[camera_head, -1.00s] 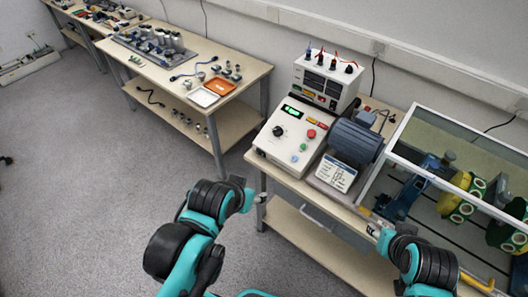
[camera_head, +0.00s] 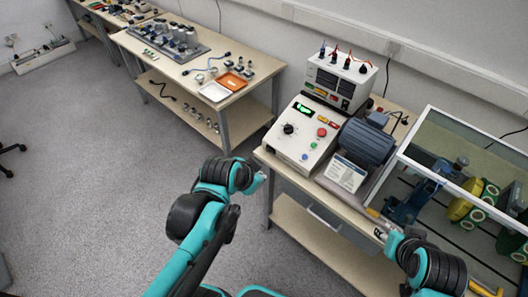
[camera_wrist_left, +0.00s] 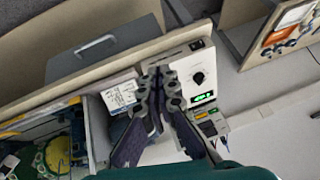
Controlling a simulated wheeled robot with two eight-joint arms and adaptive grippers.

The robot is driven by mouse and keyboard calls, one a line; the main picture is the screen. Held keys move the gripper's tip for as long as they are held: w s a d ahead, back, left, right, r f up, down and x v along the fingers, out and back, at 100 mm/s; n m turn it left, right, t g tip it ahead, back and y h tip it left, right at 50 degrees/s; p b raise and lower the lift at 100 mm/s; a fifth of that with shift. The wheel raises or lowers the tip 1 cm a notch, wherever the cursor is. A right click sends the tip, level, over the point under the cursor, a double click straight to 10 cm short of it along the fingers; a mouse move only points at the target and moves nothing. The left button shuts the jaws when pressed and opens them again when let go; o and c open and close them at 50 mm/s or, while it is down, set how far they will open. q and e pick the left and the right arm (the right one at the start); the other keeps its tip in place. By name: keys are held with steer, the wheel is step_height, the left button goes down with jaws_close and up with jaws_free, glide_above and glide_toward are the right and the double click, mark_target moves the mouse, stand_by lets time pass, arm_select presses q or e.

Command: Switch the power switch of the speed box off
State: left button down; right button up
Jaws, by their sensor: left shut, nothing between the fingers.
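The speed box (camera_head: 300,148) is a cream box with a sloped panel, a lit green display, a black knob and coloured buttons. It stands at the left end of the bench. In the left wrist view the speed box (camera_wrist_left: 190,70) lies behind and right of my fingers. A small black switch-like part (camera_wrist_left: 196,45) shows on its edge there; its position is too small to read. My left gripper (camera_head: 263,179) is shut and empty, just off the bench's front left corner; its fingers also show in the wrist view (camera_wrist_left: 159,78). My right gripper (camera_head: 382,232) is by the bench's front edge, too small to read.
A grey motor (camera_head: 366,142) and a white label card (camera_head: 343,173) sit right of the box, with a socketed meter unit (camera_head: 338,82) behind. A glass-covered rig (camera_head: 470,165) stands at right. Another bench (camera_head: 172,67) is at left, with open floor between.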

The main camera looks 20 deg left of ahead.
arm_select(q)
steer(key=w+a+f+m+t+h, duration=0.1)
steer(key=w+a+f+m+t, duration=0.1)
steer(key=w+a+f+m, duration=0.8)
steer(key=shift+w+a+f+m+h+b, duration=0.35)
steer(key=shift+w+m, duration=0.3)
steer(key=shift+m, duration=2.25)
steer(key=shift+d+f, duration=0.1)
steer(key=shift+d, duration=0.05)
steer(key=b, duration=0.4)
glide_toward(267, 151)
steer(key=x, duration=0.5)
steer(key=shift+s+f, duration=0.35)
steer(key=shift+s, duration=0.05)
steer(key=shift+w+d+r, duration=0.1)
steer(key=shift+w+d, duration=0.1)
steer(key=shift+w, duration=0.55)
